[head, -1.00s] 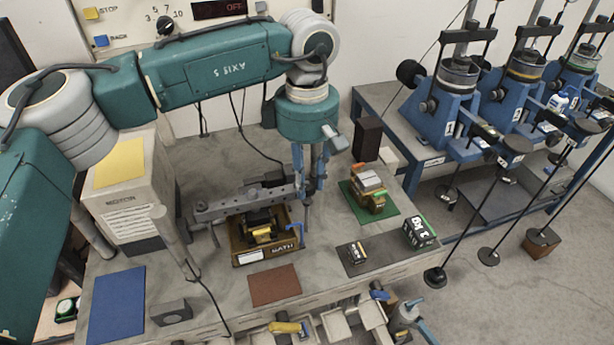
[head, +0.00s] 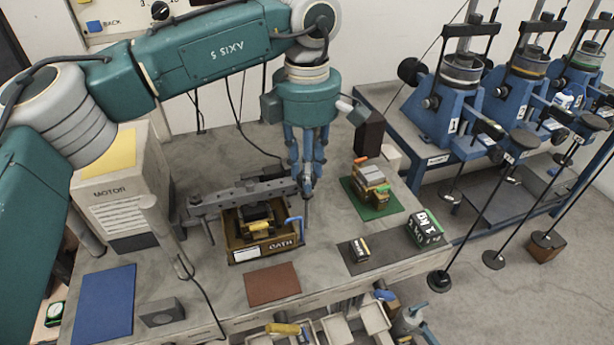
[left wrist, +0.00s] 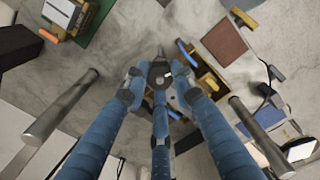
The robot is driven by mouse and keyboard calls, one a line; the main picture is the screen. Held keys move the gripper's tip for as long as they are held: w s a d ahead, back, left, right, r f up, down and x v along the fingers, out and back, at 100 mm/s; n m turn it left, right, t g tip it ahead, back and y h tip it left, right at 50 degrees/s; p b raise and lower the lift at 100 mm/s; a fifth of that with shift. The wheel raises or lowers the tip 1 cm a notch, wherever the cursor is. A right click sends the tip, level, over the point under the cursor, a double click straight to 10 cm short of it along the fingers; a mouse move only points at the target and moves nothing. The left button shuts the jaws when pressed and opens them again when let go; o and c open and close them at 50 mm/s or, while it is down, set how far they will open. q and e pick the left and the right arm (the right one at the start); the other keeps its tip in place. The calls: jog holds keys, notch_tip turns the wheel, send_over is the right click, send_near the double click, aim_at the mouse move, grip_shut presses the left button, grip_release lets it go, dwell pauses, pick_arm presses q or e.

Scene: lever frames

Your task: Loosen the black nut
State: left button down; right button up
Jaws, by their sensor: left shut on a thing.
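My left gripper (head: 307,188) points down at the right end of a grey metal bar (head: 235,196) above the bench. In the left wrist view, its blue fingers (left wrist: 160,82) are shut around a dark round piece, which looks like the black nut (left wrist: 159,71). The fingers hide the nut in the head view. A thin post (head: 306,212) stands below the fingertips. My right gripper is not in view.
A blue mat (head: 104,302) and a brown mat (head: 272,285) lie in front. Blue presses (head: 450,120) stand behind right.

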pick_arm(q)
jog(key=n+b, duration=0.3)
jog(key=n, duration=0.3)
jog(key=shift+n, duration=0.3)
jog(key=n+b, duration=0.2)
jog(key=n, duration=0.3)
jog(key=shift+r+n, duration=0.1)
jog(key=shift+n, duration=0.3)
jog(key=c, duration=1.4)
grip_release()
jog(key=shift+c, duration=0.2)
notch_tip(320, 180, up, 12)
